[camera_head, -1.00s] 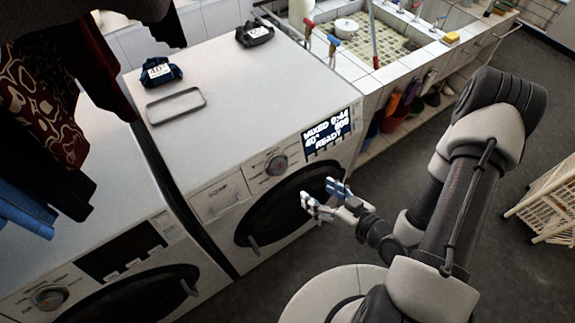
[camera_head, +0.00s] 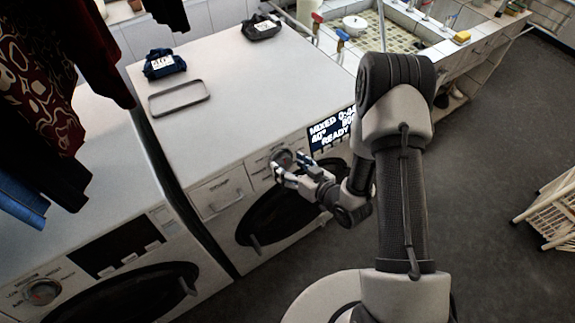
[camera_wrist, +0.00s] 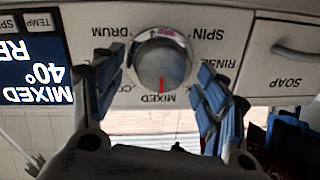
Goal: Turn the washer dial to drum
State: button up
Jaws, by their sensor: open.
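The washer dial (camera_wrist: 162,62) is a round silver knob on the white panel, seen upside down in the wrist view. Its red mark points at the word MIXED. The word DRUM (camera_wrist: 110,31) is printed beside the dial, with SPIN and RINSE on the other side. My gripper (camera_wrist: 160,72) is open, with its blue-padded fingers on either side of the dial; I cannot tell whether they touch it. In the head view my gripper (camera_head: 288,170) is at the dial (camera_head: 281,156) of the right washer (camera_head: 235,90), partly covering it.
The washer display (camera_head: 330,132) reads MIXED, 40° and READY, partly behind my arm. A soap drawer (camera_wrist: 287,65) is beside the dial. A second washer (camera_head: 60,150) stands left, under hanging clothes (camera_head: 50,90).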

jog(key=shift+x, duration=0.75)
jog(key=shift+c, duration=0.2)
jog(key=c, duration=1)
